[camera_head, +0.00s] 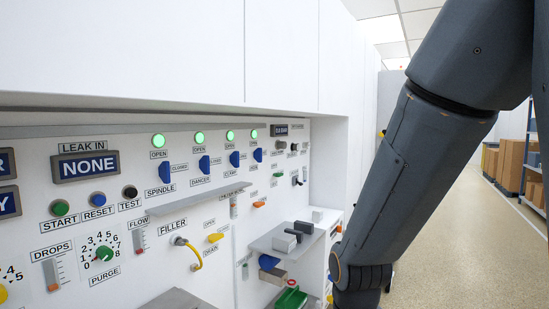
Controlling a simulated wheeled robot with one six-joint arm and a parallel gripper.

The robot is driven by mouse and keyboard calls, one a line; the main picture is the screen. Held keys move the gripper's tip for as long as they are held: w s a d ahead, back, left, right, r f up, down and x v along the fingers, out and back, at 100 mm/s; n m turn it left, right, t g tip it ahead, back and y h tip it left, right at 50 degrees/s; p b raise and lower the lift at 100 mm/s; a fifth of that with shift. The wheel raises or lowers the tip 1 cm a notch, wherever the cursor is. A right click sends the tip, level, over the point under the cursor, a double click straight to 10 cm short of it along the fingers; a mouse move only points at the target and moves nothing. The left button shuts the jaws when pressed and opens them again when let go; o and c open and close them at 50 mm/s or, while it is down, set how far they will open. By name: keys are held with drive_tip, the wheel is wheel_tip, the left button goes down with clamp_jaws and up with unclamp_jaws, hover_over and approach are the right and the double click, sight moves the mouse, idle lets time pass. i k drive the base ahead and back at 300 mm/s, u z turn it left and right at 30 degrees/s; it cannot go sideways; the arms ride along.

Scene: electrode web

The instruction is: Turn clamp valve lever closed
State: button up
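Several blue valve levers are in a row on the white wall panel in the head view. The third from the left (235,159) seems to be the clamp one, though its small label (231,173) is hard to read. That lever hangs about upright below a lit green lamp (230,135) and an OPEN label, with a CLOSED label at its side. My gripper is out of the frame; only my arm's dark links show at the right, well apart from the levers.
Similar blue levers, the spindle one (165,172) and dancer one (204,164), stand to the left, and another (258,155) to the right. A grey shelf (188,196) juts out below. A work ledge (275,240) with blocks is lower right. An aisle runs behind my arm.

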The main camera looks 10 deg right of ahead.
sight(234, 158)
drive_tip(key=z, duration=0.15)
drive_tip(key=i, duration=1.25)
drive_tip(key=u, duration=0.6)
